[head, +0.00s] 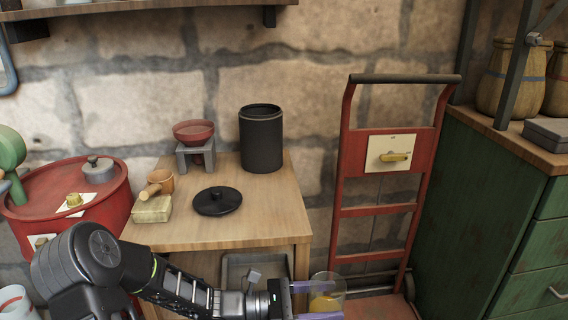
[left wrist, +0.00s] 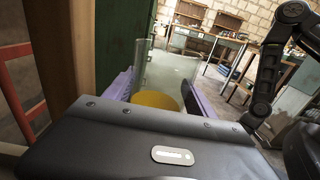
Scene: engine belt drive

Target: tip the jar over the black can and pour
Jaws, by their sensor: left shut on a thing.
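The black can (head: 261,138) stands upright and open at the back of the small wooden table. My left gripper (head: 318,301) is shut on a clear jar (head: 334,280) with yellow contents, low in front of the table's right front corner and well below the can. In the left wrist view the jar (left wrist: 143,62) sits between the purple fingers, with the yellow contents (left wrist: 155,100) partly hidden by the gripper body. My right gripper is not in the head view.
The wooden table (head: 270,215) also holds a red bowl on a grey stand (head: 195,140), a small brown pot (head: 160,182) and a yellowish block (head: 152,209). A red drum (head: 100,205) stands left. A red hand truck (head: 385,160) and green cabinet (head: 490,200) stand right.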

